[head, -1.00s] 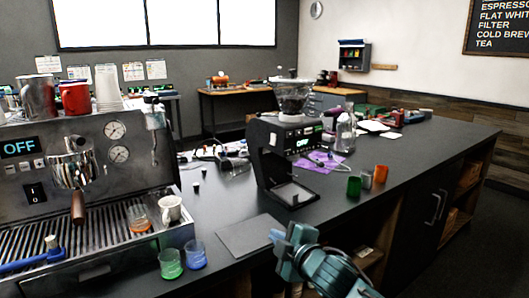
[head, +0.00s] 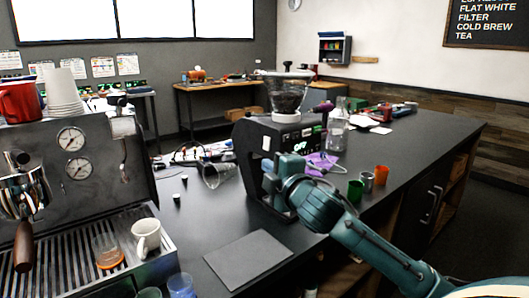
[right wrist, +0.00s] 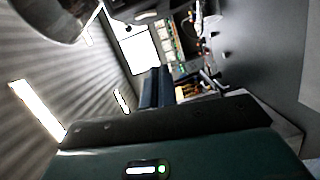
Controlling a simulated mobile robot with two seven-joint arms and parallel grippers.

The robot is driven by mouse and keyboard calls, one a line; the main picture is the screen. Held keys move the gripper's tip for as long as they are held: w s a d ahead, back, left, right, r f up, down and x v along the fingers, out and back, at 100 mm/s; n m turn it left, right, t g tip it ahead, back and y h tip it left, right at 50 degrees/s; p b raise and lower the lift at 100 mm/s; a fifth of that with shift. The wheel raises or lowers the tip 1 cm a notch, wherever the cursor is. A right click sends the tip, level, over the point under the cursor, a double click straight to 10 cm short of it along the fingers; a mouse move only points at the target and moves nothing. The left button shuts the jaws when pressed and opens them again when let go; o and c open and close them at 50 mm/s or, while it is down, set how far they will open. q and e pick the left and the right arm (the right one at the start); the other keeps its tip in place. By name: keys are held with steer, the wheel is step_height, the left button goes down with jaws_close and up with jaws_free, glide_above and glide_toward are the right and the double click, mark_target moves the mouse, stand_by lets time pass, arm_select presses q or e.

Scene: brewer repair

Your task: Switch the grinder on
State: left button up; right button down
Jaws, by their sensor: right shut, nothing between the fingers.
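The grinder (head: 252,140) is a black machine on the dark counter, with a clear hopper (head: 287,92) of dark beans on top. Its small lit display (head: 301,147) faces right of centre; its text is small and partly crowded by my arm, so I cannot read it surely. A white switch-like patch (head: 266,143) is on its front. My right gripper (head: 270,182) is shut and empty, at the grinder's front; I cannot tell whether it touches. Its dark fingers show in the right wrist view (right wrist: 152,88). My left gripper is out of view.
An espresso machine (head: 95,165) with a white cup (head: 146,236) stands at the left. A dark mat (head: 248,259) lies before the grinder. Green (head: 355,191) and orange (head: 381,175) cups and a glass bottle (head: 337,130) are to its right.

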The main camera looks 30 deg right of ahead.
mark_target(266, 143)
arm_select(q)
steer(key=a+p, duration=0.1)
steer(key=p, duration=0.1)
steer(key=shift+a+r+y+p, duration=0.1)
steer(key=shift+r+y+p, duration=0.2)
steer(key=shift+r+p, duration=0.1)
arm_select(e)
steer(key=w+d, duration=0.5)
steer(key=w, duration=0.5)
steer(key=shift+w+d+f, duration=0.15)
steer(key=shift+d+f, duration=0.15)
steer(key=shift+f, duration=0.1)
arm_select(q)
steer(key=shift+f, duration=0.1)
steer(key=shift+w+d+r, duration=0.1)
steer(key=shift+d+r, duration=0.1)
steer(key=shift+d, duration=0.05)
arm_select(e)
steer(key=shift+d+f+n+t, duration=0.1)
steer(key=shift+d+n+t, duration=0.25)
steer(key=shift+n, duration=0.45)
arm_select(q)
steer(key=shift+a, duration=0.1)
